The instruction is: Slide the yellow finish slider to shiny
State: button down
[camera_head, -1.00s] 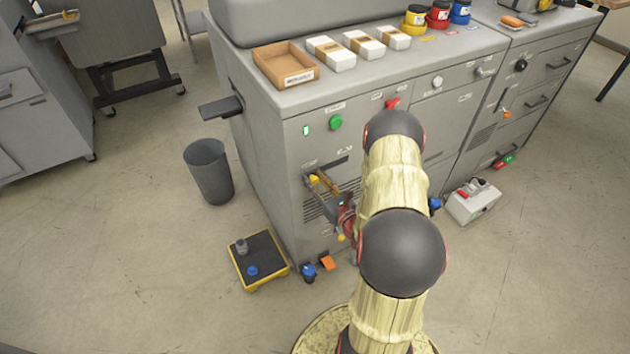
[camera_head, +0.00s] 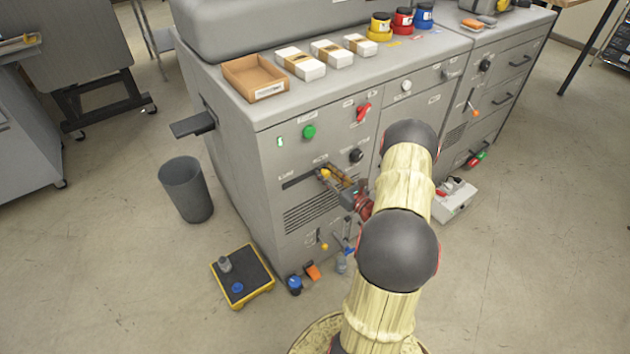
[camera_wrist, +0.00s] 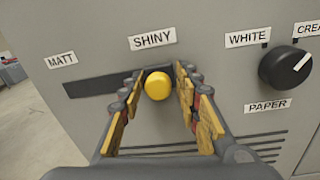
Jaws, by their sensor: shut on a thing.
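The yellow finish slider (camera_wrist: 157,85) is a round knob at the right end of a dark horizontal slot (camera_wrist: 92,86), directly under the SHINY label (camera_wrist: 152,38). The MATT label (camera_wrist: 62,60) is above the slot's left end. My gripper (camera_wrist: 158,78) is shut on the slider, one finger on each side of the knob. In the head view the slider (camera_head: 325,173) shows small at the slot's right end, with my gripper (camera_head: 334,178) on it from the front right.
A black paper knob (camera_wrist: 286,67) is to the right of the slot. A green button (camera_head: 309,132) and a red switch (camera_head: 363,112) are above. A grey bin (camera_head: 187,190) and a yellow-edged platform (camera_head: 242,275) are on the floor at left.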

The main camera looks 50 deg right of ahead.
jog(key=shift+d+r, duration=0.1)
jog(key=shift+d, duration=0.05)
jog(key=c, duration=1.5)
grip_release()
jog(key=shift+d, duration=0.1)
jog(key=shift+c, duration=0.2)
jog(key=shift+s, duration=0.1)
jog(key=s+a, duration=0.2)
jog(key=s, duration=0.9)
jog(key=shift+s, duration=0.4)
jog(key=shift+a, duration=0.1)
